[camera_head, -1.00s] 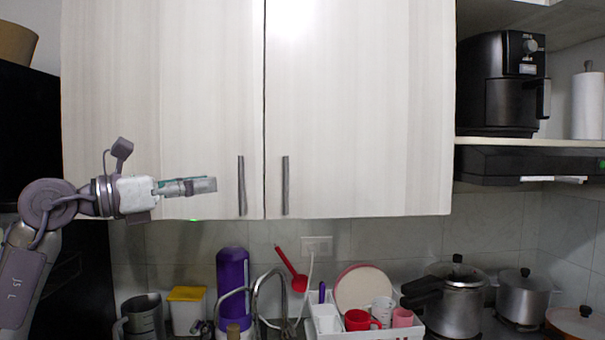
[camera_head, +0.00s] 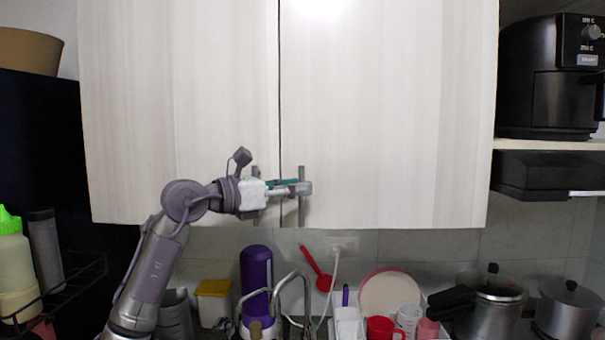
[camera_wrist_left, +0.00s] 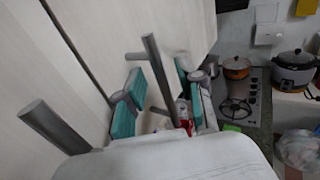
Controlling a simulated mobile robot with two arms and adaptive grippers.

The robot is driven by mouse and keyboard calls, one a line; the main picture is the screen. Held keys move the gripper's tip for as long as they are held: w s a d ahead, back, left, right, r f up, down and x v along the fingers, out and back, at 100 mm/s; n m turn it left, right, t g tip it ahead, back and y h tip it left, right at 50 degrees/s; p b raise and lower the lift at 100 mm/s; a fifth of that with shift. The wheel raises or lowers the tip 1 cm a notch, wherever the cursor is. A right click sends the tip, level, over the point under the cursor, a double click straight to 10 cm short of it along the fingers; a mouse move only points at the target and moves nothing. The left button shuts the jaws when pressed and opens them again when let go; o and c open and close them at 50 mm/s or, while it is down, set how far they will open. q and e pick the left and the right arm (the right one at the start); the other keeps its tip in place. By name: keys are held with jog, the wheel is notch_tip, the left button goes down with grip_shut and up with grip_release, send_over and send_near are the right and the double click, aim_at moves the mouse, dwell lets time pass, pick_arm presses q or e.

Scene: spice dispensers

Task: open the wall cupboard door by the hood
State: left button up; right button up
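The pale wall cupboard has two shut doors. The right door (camera_head: 390,120), on the hood's side, has a grey vertical bar handle (camera_head: 301,215) near its lower left corner. My left gripper (camera_head: 303,187) is at this handle. In the left wrist view the handle (camera_wrist_left: 158,72) stands between the two teal-padded fingers of my left gripper (camera_wrist_left: 158,97), which are open with gaps beside the bar. The left door (camera_head: 180,120) has its own handle (camera_head: 255,175), partly hidden behind my gripper; it also shows in the left wrist view (camera_wrist_left: 50,125). My right gripper is out of view.
The black hood (camera_head: 545,177) is right of the cupboard, under a shelf with a black air fryer (camera_head: 550,85). Below are a tap (camera_head: 290,295), a purple bottle (camera_head: 256,275), a dish rack with cups and pots (camera_head: 490,305). The space before the right door is clear.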

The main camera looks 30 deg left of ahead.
pick_arm(q)
jog(key=shift+x, duration=0.85)
jog(key=c, duration=0.5)
grip_shut()
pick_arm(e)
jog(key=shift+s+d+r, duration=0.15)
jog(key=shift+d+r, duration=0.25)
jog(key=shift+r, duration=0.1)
